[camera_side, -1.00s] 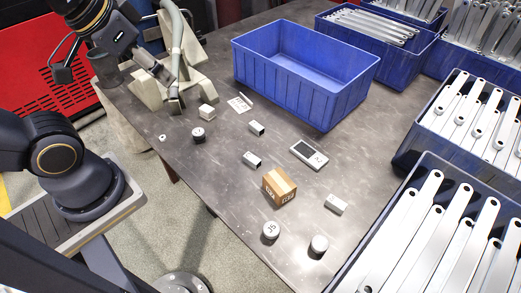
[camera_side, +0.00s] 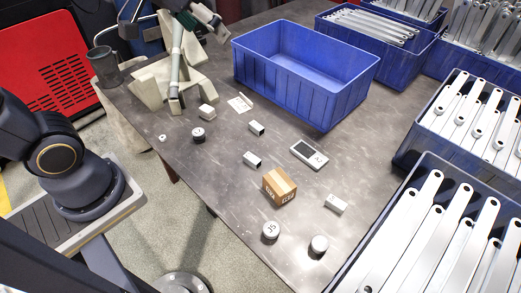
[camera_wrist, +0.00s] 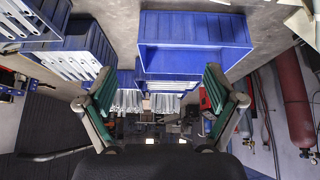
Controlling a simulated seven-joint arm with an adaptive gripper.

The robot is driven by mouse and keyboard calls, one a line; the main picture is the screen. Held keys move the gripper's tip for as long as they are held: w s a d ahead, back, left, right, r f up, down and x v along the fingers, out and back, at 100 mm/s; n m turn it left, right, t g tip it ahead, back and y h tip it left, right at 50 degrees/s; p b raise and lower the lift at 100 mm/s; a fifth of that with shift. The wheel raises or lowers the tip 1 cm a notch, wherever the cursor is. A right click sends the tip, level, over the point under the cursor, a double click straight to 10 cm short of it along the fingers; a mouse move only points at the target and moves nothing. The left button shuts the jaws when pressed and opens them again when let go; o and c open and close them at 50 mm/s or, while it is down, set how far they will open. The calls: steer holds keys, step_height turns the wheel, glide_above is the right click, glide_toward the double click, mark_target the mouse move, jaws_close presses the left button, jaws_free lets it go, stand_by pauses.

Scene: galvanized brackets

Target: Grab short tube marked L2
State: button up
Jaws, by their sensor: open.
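In the side view, small pale square tubes with dark open ends lie on the dark table: one (camera_side: 256,128) near the blue bin, one (camera_side: 252,159) left of the cardboard box, and one (camera_side: 336,203) right of it. Round capped pieces also stand there: one (camera_side: 198,135) at left and two at the front (camera_side: 271,230) (camera_side: 319,244). No marking reads clearly as L2. My gripper is partly visible at the top of the side view, far from these pieces. In the wrist view my gripper (camera_wrist: 160,85) is open and empty, its green-lined fingers wide apart.
A blue empty bin (camera_side: 237,64) stands behind the pieces. A cardboard box (camera_side: 279,187), a grey device (camera_side: 310,155) and a white block (camera_side: 207,111) lie among them. A beige fixture (camera_side: 150,88) is at the back left. Bins of metal brackets line the right.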

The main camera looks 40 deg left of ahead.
steer(key=w+f+g, duration=0.1)
steer(key=w+f, duration=0.4)
steer(key=w, duration=0.3)
steer(key=g, duration=0.5)
glide_above(252, 158)
step_height(252, 158, down, 26)
steer(key=f, duration=0.7)
steer(key=w+f, duration=0.1)
steer(key=f, duration=0.2)
steer(key=shift+d+f, duration=0.2)
steer(key=f, duration=0.2)
steer(key=s+f, duration=0.1)
steer(key=f, duration=0.2)
steer(key=shift+a, duration=0.2)
steer(key=shift+f, duration=0.4)
steer(key=c, duration=1.3)
steer(key=shift+o, duration=0.2)
steer(key=shift+r, duration=0.15)
